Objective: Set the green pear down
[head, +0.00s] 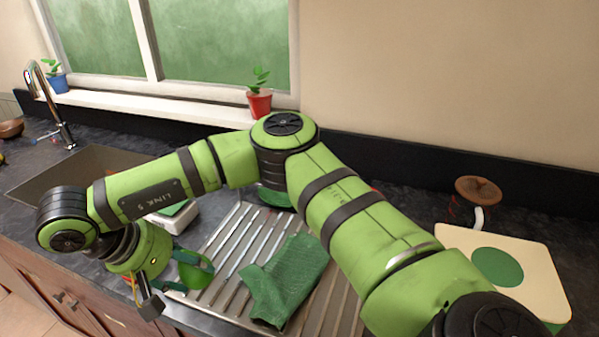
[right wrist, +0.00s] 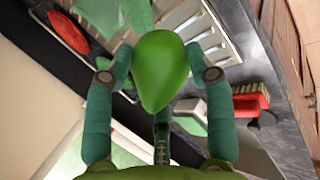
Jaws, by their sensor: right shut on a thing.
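The green pear (right wrist: 160,70) is held between the two teal fingers of my right gripper (right wrist: 159,76) in the right wrist view, its narrow end pointing toward the palm. In the head view the pear (head: 194,274) shows partly behind the fingers of my right gripper (head: 190,272). The gripper is over the left front part of the ribbed metal draining board (head: 232,243), near the counter's front edge. I cannot tell whether the pear touches the board. My left gripper is not in view.
A green cloth (head: 287,280) lies on the draining board, right of the pear. The sink (head: 85,170) is to the left. A pale board with a green disc (head: 540,270) lies at right. A red brush (right wrist: 250,102) shows in the wrist view. Potted plants stand on the sill.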

